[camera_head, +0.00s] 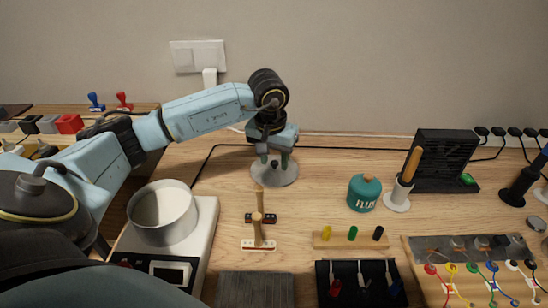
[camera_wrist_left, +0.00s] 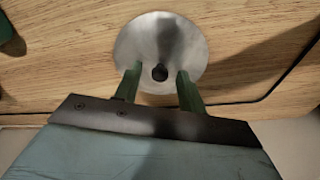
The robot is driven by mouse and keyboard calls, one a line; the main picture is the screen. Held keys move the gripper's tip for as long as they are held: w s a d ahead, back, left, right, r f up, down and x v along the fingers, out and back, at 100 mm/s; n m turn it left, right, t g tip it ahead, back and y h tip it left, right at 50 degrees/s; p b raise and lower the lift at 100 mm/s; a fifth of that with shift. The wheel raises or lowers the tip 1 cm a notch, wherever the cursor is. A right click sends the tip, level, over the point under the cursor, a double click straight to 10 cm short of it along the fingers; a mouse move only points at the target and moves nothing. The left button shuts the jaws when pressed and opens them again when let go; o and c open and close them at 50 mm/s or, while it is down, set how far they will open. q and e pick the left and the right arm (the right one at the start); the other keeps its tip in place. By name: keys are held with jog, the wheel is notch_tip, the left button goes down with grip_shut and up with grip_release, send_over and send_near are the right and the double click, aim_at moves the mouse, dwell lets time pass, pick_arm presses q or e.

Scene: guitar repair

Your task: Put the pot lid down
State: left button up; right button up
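The pot lid (camera_head: 274,178), a shiny grey metal disc with a small black knob, lies on the wooden table below my left gripper (camera_head: 274,160). In the left wrist view the lid (camera_wrist_left: 160,40) looks flat on the wood. My left gripper (camera_wrist_left: 158,85) is open, with its green fingers on either side of the black knob (camera_wrist_left: 159,72) and a visible gap on both sides. The pot (camera_head: 162,212), a light metal one without a cover, stands on a white hot plate (camera_head: 205,215) at the left. My right gripper is not in view.
A green flux tin (camera_head: 364,192) and a holder with a wooden-handled tool (camera_head: 398,190) stand right of the lid. A small wooden-handled tool stand (camera_head: 258,230) is in front of it. Bare table lies between the lid and the tin.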

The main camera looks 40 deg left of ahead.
aim_at(272, 173)
pick_arm(q)
jog(key=shift+r, duration=0.25)
notch_tip(272, 173, up, 12)
jog(key=s+p, duration=0.1)
jog(key=p, duration=0.2)
jog(key=shift+s+d+f+p, duration=0.15)
jog(key=shift+s+d+p, duration=0.15)
jog(key=shift+s, duration=0.05)
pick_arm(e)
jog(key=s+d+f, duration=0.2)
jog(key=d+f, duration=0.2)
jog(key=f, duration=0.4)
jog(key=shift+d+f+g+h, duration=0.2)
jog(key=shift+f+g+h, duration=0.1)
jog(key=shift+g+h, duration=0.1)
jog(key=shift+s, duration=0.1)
